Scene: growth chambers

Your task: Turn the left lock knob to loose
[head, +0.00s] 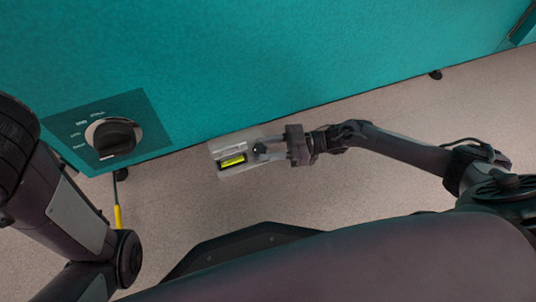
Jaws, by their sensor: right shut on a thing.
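A black round knob (115,138) with a pale ring sits on a darker square label plate (78,122) on the teal chamber front, at the left of the head view. It is the only knob in view. Small white markings surround its upper left side, too small to read, so I cannot tell its setting.
The teal chamber front (260,60) fills the top of the view, with small black feet (435,74) below its lower edge. A thin yellow object (117,216) shows below the knob, partly behind my left arm. The speckled floor (370,190) is otherwise clear.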

